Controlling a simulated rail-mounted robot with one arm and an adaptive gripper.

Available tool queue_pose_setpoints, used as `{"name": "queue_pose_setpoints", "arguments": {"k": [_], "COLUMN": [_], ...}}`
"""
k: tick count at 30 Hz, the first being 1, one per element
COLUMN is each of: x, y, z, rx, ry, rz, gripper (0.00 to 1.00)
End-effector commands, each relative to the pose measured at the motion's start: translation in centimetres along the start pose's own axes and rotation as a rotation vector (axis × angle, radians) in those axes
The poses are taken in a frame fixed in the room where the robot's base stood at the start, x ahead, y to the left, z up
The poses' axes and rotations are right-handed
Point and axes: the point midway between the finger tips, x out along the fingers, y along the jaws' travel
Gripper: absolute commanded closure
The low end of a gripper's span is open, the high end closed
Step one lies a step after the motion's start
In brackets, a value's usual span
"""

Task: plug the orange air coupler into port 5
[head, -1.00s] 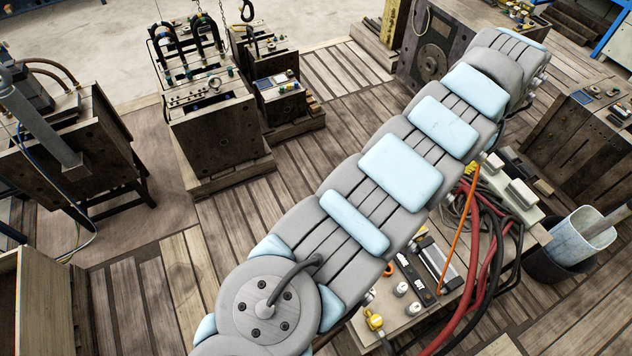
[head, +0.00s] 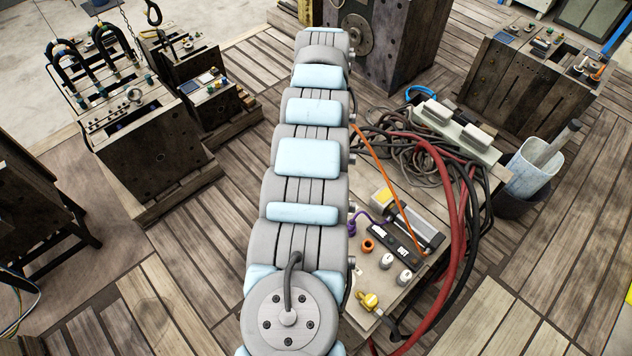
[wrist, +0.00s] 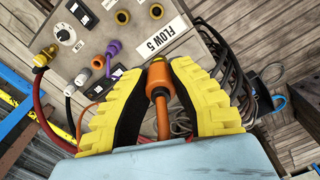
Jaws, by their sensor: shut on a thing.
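My gripper (wrist: 160,98) shows in the wrist view, its yellow fingers with black pads closed on both sides of the orange air coupler (wrist: 160,88). The coupler's tip points up the picture towards a pale panel (wrist: 88,20), and its orange hose runs back between the fingers. I cannot tell how far the tip is from the panel. In the head view my gripper is hidden behind my arm; an orange hose (head: 388,178) shows beside it.
In the wrist view, yellow (wrist: 42,57), grey (wrist: 98,63) and purple (wrist: 113,47) couplers sit left of the label. In the head view, red hoses (head: 460,220) and dark cables crowd the right of my arm.

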Motion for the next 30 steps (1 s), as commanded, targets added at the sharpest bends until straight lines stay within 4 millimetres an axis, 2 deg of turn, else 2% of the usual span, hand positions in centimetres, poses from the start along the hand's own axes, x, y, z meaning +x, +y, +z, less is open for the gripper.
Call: {"name": "queue_pose_setpoints", "arguments": {"k": [1,6,20,30], "x": [0.9,2.5,5.5,5.9], "y": [0.0,-0.2,-0.1,-0.1], "z": [-0.1,-0.1,0.1,0.0], "rx": [0.040,0.157,0.348,0.391], "ry": [0.001,0.001,-0.001,0.000], "rz": [-0.001,-0.003,0.002,-0.005], "gripper": [1.00,1.00,1.00,1.00]}}
